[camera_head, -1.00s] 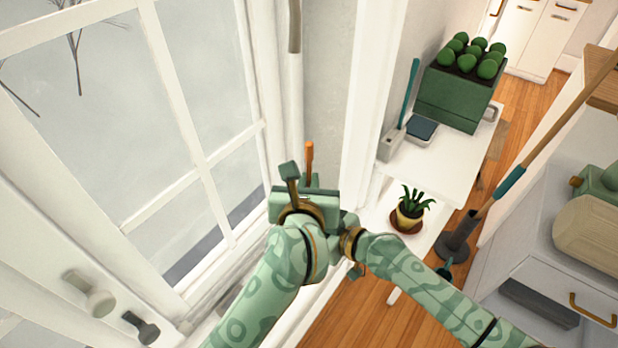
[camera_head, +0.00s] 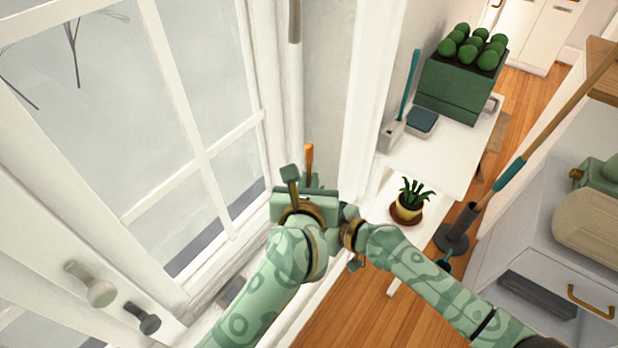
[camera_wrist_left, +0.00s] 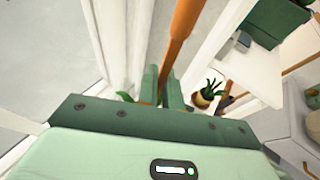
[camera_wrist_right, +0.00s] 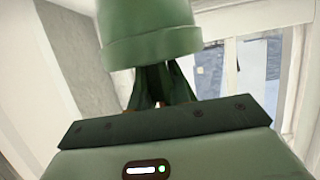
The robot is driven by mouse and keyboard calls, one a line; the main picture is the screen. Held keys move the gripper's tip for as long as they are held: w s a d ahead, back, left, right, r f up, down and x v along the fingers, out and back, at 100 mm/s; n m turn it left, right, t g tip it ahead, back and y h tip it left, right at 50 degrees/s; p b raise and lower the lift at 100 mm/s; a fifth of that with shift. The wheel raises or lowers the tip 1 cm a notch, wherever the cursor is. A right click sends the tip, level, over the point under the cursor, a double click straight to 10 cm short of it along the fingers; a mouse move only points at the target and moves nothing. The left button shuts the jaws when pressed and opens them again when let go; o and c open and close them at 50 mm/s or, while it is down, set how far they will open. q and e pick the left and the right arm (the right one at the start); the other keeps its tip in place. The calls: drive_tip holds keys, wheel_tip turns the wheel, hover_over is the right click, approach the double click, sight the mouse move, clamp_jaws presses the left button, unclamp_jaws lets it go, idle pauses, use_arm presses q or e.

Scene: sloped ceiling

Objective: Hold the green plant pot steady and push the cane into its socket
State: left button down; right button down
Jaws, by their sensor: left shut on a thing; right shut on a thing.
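The cane is an orange-brown rod (camera_head: 309,156) standing up from my left gripper (camera_head: 303,180) in the head view. In the left wrist view the cane (camera_wrist_left: 182,32) runs between the fingers, and that gripper is shut on it. In the right wrist view the green plant pot (camera_wrist_right: 150,28) fills the top, its thick rim towards the fingers. My right gripper (camera_wrist_right: 161,86) is shut on it at the rim. In the head view my left gripper hides the pot; the cane's lower end and the socket are not visible.
A large window (camera_head: 150,100) is on the left. A white bench (camera_head: 455,155) on the right bears a green planter (camera_head: 455,92). A small yellow potted plant (camera_head: 408,205) stands on a lower white surface. A long-handled tool (camera_head: 520,165) leans at the right.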

use_arm(q)
drive_tip(key=shift+f, duration=0.55)
drive_tip(key=c, duration=1.5)
unclamp_jaws()
drive_tip(key=v, duration=0.7)
drive_tip(key=shift+s+r, duration=0.1)
drive_tip(key=shift+s, duration=0.1)
